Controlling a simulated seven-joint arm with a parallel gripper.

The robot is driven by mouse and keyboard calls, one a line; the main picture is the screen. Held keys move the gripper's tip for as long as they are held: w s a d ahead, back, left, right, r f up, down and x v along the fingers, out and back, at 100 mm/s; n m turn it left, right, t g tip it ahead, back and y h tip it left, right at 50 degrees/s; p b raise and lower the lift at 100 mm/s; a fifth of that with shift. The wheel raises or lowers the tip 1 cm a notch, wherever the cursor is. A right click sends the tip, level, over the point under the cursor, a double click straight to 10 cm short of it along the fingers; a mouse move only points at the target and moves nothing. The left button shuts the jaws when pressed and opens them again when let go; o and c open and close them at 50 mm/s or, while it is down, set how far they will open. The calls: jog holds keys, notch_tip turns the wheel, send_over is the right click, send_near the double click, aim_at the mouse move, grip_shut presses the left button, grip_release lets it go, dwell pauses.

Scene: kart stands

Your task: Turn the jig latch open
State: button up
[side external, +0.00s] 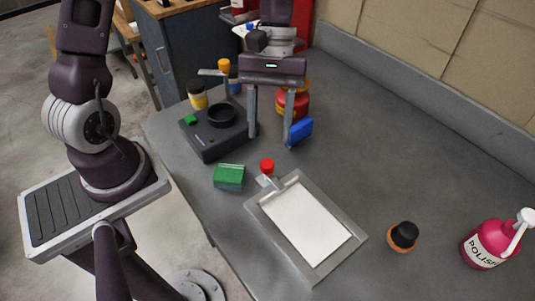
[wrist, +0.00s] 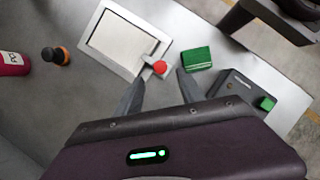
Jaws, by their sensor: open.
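The jig looks like a flat grey frame (side external: 335,207) around a white panel, lying on the bench; it also shows in the wrist view (wrist: 94,14). A short metal latch with a red knob (side external: 267,165) sits at its upper left corner in the side view. In the wrist view the red knob (wrist: 160,67) lies just beyond my fingertips, between their lines. My gripper (side external: 270,138) is open and empty, fingers pointing down, behind the knob and apart from it. The wrist view shows both fingers (wrist: 158,88) spread.
A green block (side external: 228,177) lies left of the latch. A black box (side external: 214,137) with a ring and green button stands behind it. A blue block (side external: 300,131) is near my right finger. An orange-black knob (side external: 403,236) and a pink polish bottle (side external: 490,243) stand right.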

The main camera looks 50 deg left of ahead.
aim_at(267, 163)
jog(key=x, duration=0.6)
jog(key=shift+s+d+f, duration=0.1)
jog(key=shift+s+f, duration=0.05)
jog(key=shift+f, duration=0.2)
jog(key=shift+c, duration=0.3)
grip_shut()
